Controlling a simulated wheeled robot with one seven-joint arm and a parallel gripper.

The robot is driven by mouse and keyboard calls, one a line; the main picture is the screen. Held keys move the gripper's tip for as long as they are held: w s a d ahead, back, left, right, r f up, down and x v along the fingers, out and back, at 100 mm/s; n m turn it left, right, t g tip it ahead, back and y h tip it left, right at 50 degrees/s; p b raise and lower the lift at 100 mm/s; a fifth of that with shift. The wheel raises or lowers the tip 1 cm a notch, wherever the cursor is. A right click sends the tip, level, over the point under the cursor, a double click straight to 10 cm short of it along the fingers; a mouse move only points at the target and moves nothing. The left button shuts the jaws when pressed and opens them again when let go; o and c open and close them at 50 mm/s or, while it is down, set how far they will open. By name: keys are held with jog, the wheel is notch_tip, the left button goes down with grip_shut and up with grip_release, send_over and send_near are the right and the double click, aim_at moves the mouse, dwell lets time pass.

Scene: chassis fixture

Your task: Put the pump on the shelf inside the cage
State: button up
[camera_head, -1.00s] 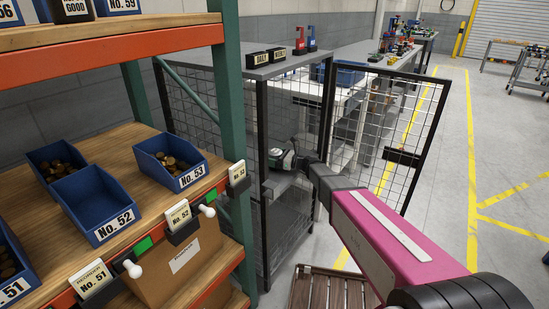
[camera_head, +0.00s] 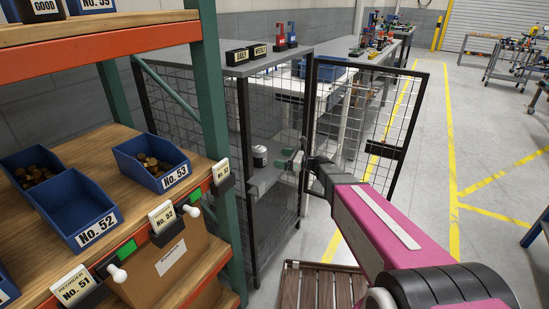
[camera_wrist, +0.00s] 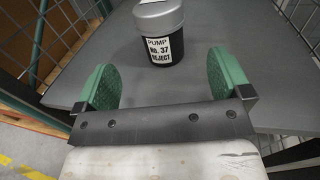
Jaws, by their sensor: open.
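The pump (camera_wrist: 160,30) is a dark cylinder with a grey top and a white label reading "PUMP No. 37 REJECT". It stands upright on the grey shelf (camera_wrist: 215,100) inside the wire cage. In the head view the pump (camera_head: 259,157) shows through the mesh, on the shelf (camera_head: 262,183). My gripper (camera_wrist: 165,75) is open, its green fingers apart, with the pump beyond the fingertips and nothing between them. In the head view my gripper (camera_head: 291,160) is at the cage's open front, right of the pump. The cage door (camera_head: 368,125) stands open.
A blue-bin rack (camera_head: 100,150) stands close on the left. A wooden pallet (camera_head: 320,285) lies on the floor below my arm. Workbenches stand behind the cage. The floor to the right is mostly clear.

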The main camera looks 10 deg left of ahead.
jog(key=shift+s+d, duration=0.1)
jog(key=shift+d, duration=0.2)
jog(key=s+d+f+n+g+h, duration=0.1)
jog(key=s+d+f+n+h, duration=0.2)
jog(key=s+d+n+h, duration=0.3)
jog(key=s+d+f+n+g+h, duration=0.1)
jog(key=s+d+f+n+h, duration=0.2)
jog(key=d, duration=1)
jog(key=s+d+f+n+g+h, duration=0.1)
jog(key=s+d+f+n+h, duration=0.2)
jog(key=s+d+n+h, duration=0.5)
jog(key=s+d+n, duration=0.2)
jog(key=s+n, duration=0.1)
jog(key=s, duration=0.1)
jog(key=shift+d+h, duration=0.3)
jog(key=shift+d, duration=0.05)
